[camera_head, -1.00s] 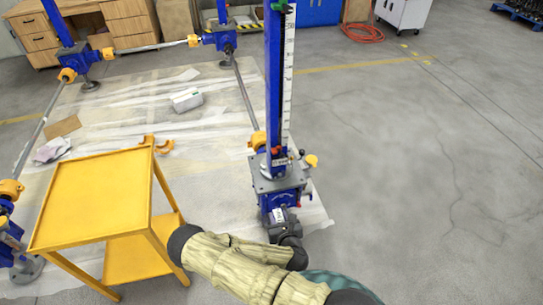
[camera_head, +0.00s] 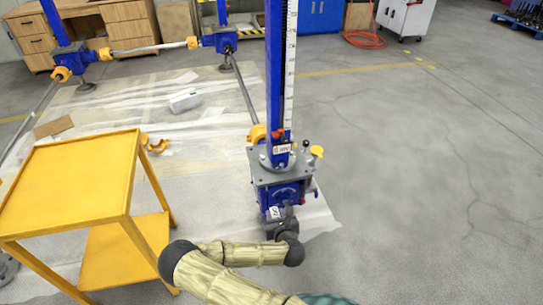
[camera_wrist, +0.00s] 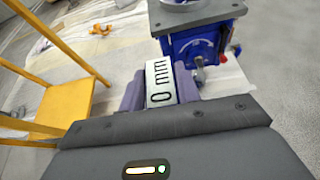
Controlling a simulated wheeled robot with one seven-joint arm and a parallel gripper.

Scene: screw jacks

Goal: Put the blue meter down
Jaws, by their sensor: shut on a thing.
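My gripper (camera_wrist: 158,80) is shut on the meter (camera_wrist: 160,82). The meter's white face reads "0 mm" and sits between the two fingers in the wrist view. Little of its body shows, so its blue colour is hidden. In the head view my gripper (camera_head: 277,222) is just in front of the near blue screw jack (camera_head: 283,190), and the meter's small white face (camera_head: 274,212) shows there. The meter is held in front of the jack's blue housing (camera_wrist: 195,48); I cannot tell whether they touch.
A yellow two-shelf table (camera_head: 70,178) stands to the left, with a bare top. A blue column with a white scale (camera_head: 290,75) rises from the jack.

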